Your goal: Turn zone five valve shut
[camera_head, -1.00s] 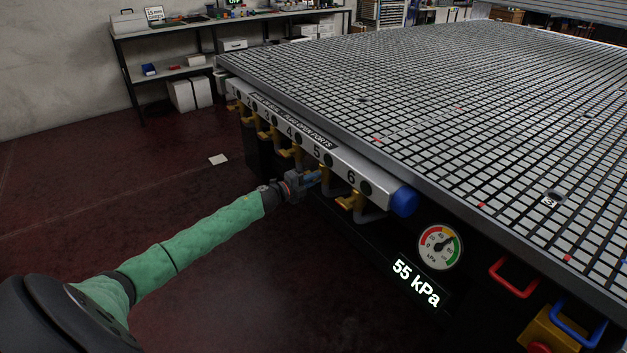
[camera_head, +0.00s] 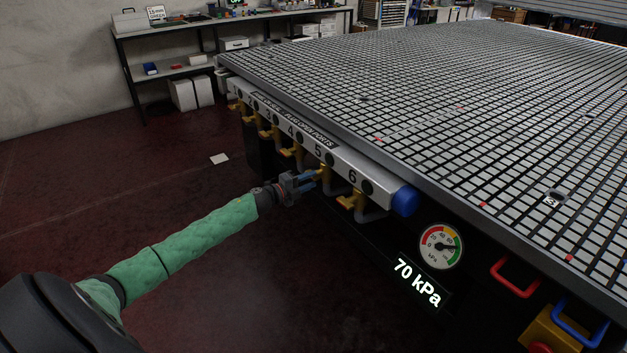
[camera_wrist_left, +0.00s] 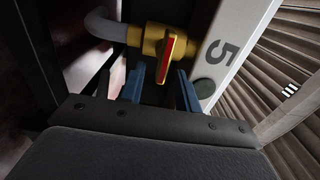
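The zone five valve (camera_head: 326,176) is yellow and sits under the number 5 on the grey manifold bar. In the left wrist view, its red-edged yellow lever (camera_wrist_left: 169,60) stands roughly crosswise to the pipe. My left gripper (camera_head: 309,182) is just left of this valve in the head view. In the left wrist view, its blue fingers (camera_wrist_left: 160,88) are apart, with the lever's lower end ahead of and between them. I cannot tell whether they touch it. The pressure display (camera_head: 417,283) reads 70 kPa. My right gripper is not in view.
The zone six valve (camera_head: 350,201) is close on the right, and the zone four valve (camera_head: 291,151) is on the left. The grid table (camera_head: 420,95) overhangs the manifold bar. A blue end cap (camera_head: 404,201) and a round gauge (camera_head: 441,246) are further right.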

